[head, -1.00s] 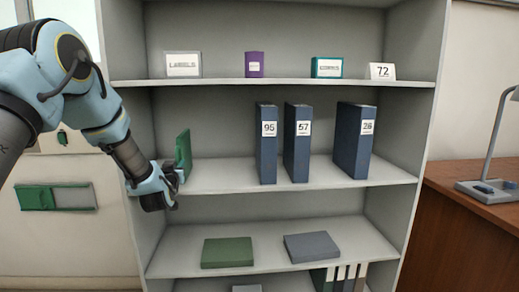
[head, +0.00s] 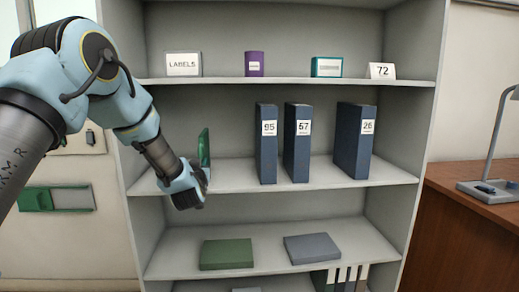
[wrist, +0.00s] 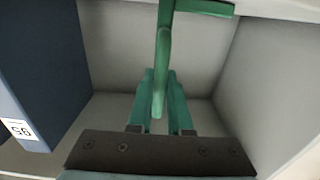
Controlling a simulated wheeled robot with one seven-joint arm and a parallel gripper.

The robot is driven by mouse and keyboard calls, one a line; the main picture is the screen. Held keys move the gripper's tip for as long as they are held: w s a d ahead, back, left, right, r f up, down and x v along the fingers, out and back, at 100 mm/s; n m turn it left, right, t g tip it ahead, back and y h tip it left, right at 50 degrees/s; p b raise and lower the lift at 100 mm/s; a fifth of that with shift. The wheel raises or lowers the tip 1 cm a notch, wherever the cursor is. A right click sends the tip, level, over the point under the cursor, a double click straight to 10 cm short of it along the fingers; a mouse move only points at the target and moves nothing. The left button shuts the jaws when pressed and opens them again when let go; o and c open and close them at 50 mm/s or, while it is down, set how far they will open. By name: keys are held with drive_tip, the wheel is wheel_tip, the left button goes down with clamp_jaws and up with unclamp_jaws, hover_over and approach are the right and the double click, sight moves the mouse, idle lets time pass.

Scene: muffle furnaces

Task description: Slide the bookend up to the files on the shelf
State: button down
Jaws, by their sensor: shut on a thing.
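The green bookend (head: 204,147) stands upright on the middle shelf, left of the files. My gripper (head: 203,178) is at its front edge; in the wrist view my gripper (wrist: 166,110) has its green fingers on both sides of the bookend's upright plate (wrist: 163,65), shut on it. Three dark blue files stand on the same shelf: file 95 (head: 266,150), file 57 (head: 298,150) and file 26 (head: 353,145). File 95 (wrist: 45,65) also shows at the left of the wrist view. A gap of bare shelf lies between the bookend and file 95.
The middle shelf (head: 230,172) is clear between bookend and files. Above are a LABELS box (head: 183,64), a purple box (head: 254,64), a teal box (head: 327,67) and a 72 card (head: 381,71). Below lie a green box (head: 227,253) and a grey box (head: 312,247).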

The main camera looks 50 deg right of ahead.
drive_tip(key=shift+s+d, duration=0.3)
drive_tip(key=shift+s+d+b, duration=0.25)
drive_tip(key=shift+s+d, duration=1.8)
drive_tip(key=shift+d, duration=0.15)
drive_tip(key=shift+s+d+b, duration=0.2)
drive_tip(key=shift+s+d, duration=1.8)
drive_tip(key=shift+d, duration=0.2)
drive_tip(key=shift+s, duration=0.1)
drive_tip(key=shift+s+d, duration=1.6)
drive_tip(key=shift+d, duration=0.2)
drive_tip(key=shift+s+d, duration=0.35)
drive_tip(key=c, duration=0.6)
unclamp_jaws()
drive_tip(key=shift+c, duration=0.2)
